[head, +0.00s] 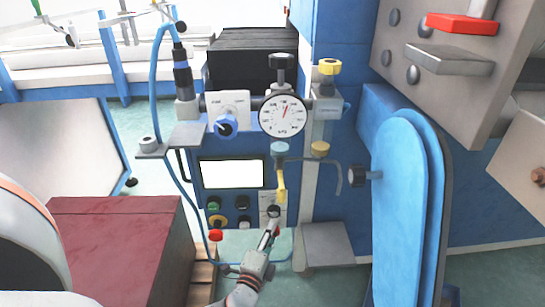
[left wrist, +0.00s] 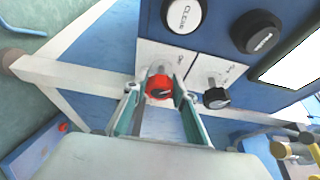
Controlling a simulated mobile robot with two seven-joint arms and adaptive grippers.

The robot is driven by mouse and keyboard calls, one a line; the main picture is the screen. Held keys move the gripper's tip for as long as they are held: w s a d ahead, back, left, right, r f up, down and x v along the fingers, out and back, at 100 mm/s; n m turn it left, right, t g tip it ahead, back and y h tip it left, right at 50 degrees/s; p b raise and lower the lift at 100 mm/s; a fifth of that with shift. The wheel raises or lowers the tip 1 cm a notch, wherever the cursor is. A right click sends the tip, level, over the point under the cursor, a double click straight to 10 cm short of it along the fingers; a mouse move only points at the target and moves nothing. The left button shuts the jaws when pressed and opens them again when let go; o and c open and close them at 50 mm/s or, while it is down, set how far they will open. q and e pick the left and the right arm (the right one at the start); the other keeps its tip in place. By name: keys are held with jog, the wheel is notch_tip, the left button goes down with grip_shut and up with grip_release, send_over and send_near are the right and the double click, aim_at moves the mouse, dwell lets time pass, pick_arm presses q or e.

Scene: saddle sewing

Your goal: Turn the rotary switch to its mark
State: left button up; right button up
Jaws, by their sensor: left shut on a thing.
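A red rotary switch (left wrist: 159,88) sits on a white plate low on the blue control panel, in the left wrist view. My left gripper (left wrist: 158,97) has its two fingers on either side of the red knob and is shut on it. In the head view my left gripper (head: 267,238) reaches up to the lower right of the panel, and its fingers largely cover the red knob. The mark on the plate is too small to read. My right gripper is not in view.
A black knob (left wrist: 215,97) on its own plate is close beside the red one. White and black push buttons (left wrist: 183,14) are nearby. Above are a screen (head: 232,174), a yellow-handled valve (head: 281,188) and a dial gauge (head: 283,116). A dark red block (head: 118,250) stands at left.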

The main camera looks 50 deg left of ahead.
pick_arm(q)
jog(key=o, duration=1.1)
jog(key=v, duration=1.2)
